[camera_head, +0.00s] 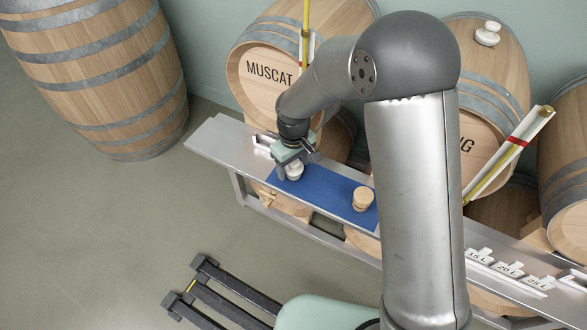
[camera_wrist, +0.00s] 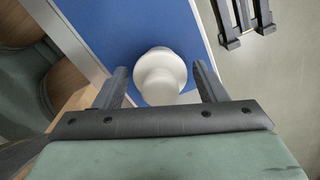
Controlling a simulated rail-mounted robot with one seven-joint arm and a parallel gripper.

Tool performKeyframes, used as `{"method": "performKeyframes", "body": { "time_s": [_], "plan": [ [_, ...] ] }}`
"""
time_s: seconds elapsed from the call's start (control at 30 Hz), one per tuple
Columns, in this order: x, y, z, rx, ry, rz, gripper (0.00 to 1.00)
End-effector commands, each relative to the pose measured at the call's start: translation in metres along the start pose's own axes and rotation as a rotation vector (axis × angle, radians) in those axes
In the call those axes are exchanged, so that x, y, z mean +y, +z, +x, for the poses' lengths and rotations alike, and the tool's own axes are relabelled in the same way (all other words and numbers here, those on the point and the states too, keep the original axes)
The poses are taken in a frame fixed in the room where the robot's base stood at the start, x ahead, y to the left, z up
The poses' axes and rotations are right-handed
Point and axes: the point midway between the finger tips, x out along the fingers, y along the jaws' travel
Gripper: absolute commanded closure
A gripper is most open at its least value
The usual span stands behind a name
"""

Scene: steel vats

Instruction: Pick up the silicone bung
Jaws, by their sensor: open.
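A white silicone bung (camera_head: 295,172) with a flanged, stepped shape stands on the blue mat (camera_head: 322,198) on the steel shelf, under my gripper (camera_head: 291,165). In the wrist view the bung (camera_wrist: 160,76) lies between the two dark fingers of my gripper (camera_wrist: 160,80). The fingers are open, with a gap visible on each side of the bung. Its underside is hidden in the wrist view. A second white bung (camera_head: 488,34) sits on top of the right-hand barrel.
A wooden bung (camera_head: 363,199) stands on the mat to the right. Barrels (camera_head: 262,75) stand behind the shelf (camera_head: 215,138). A yellow rod (camera_head: 490,181) leans in a channel at right. Labelled white pieces (camera_head: 507,268) lie at the shelf's right end.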

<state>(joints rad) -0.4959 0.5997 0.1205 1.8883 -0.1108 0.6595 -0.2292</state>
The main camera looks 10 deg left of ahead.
Motion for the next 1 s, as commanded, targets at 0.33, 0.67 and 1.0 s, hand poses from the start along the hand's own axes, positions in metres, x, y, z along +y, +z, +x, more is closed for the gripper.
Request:
{"method": "performKeyframes", "body": {
  "time_s": [0.33, 0.67, 1.0],
  "plan": [
    [0.000, 0.000, -0.001, 0.000, 0.000, 0.000, 0.73],
    [0.000, 0.000, -0.004, 0.000, 0.000, 0.000, 0.73],
    [-0.005, 0.011, -0.048, 0.003, 0.002, 0.000, 0.73]
  ]
}}
